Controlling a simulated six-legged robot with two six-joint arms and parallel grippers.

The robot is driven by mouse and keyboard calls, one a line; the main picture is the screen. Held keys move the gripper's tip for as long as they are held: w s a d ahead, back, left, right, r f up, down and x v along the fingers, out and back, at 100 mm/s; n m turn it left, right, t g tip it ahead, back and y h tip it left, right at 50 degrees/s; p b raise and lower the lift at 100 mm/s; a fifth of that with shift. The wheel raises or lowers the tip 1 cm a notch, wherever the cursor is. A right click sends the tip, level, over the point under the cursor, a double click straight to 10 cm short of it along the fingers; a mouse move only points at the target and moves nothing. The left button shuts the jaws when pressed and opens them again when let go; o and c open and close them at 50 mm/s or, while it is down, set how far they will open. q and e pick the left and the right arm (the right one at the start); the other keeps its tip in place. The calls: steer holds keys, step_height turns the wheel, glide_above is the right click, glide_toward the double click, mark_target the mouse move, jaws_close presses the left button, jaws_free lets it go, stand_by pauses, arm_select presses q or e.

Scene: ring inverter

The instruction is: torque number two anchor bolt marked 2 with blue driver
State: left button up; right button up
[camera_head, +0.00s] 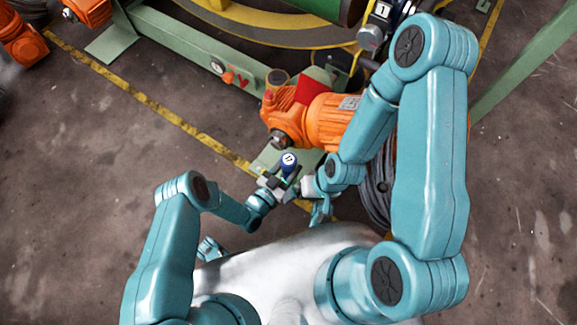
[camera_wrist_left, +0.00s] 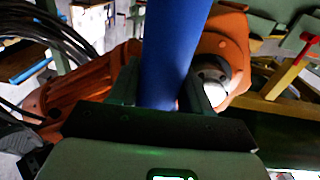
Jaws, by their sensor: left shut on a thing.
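The blue driver (camera_head: 288,165) stands upright with a pale-marked top in my left gripper (camera_head: 274,182), just in front of my body in the head view. In the left wrist view the blue driver (camera_wrist_left: 175,50) is a blue shaft between the two fingers of my left gripper (camera_wrist_left: 168,98), which is shut on it. My right gripper (camera_head: 309,187) is close beside the driver on its right. Its fingers are too small and covered to tell open from shut. I cannot make out an anchor bolt marked 2.
An orange motor (camera_head: 325,121) lies just beyond the grippers. A green beam (camera_head: 185,45) and a yellow ring (camera_head: 275,18) are at the back. Black cables (camera_head: 372,195) coil beside my right arm.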

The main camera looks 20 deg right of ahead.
arm_select(q)
steer(key=shift+f+b, duration=1.3)
steer(key=shift+b, duration=0.05)
stand_by(2.5)
steer(key=shift+r, duration=0.1)
steer(key=shift+r+p, duration=2.15)
steer(key=shift+r, duration=0.4)
steer(key=shift+a+r, duration=0.1)
